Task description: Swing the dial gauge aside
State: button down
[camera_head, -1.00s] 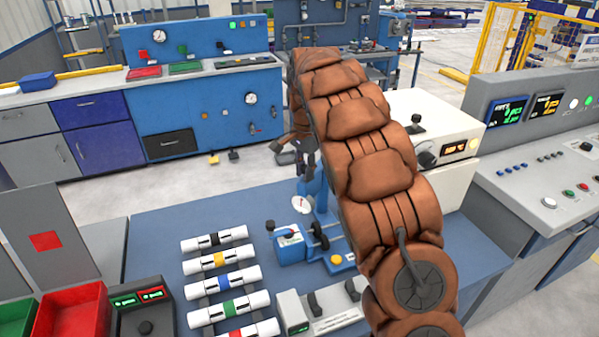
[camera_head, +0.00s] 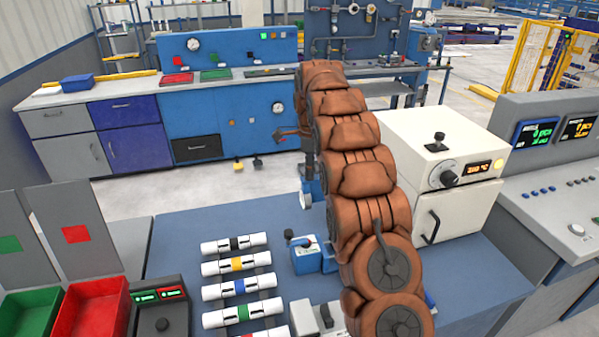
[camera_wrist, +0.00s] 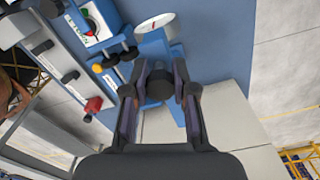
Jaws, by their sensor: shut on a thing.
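The dial gauge has a round white face (camera_wrist: 155,22) on a blue arm, seen at the top of the wrist view. In the head view only a narrow white sliver of the dial (camera_head: 305,200) shows beside the blue post (camera_head: 313,182), left of my arm. My gripper (camera_wrist: 161,88) is shut on a dark round knob (camera_wrist: 157,86), which sits between its two fingers. The knob is over the blue stand, just below the gauge face in the wrist view. In the head view my arm hides much of the stand and the fingertips cannot be made out.
A blue clamp device (camera_head: 312,256) stands close by on the blue bench (camera_head: 190,222). Several banded white pipes (camera_head: 236,243) lie on a rack to its left. A white oven (camera_head: 440,165) stands right of my arm. Red (camera_head: 92,305) and green bins are at front left.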

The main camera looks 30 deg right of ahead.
dwell(0.5)
jog(key=c, duration=0.9)
grip_release()
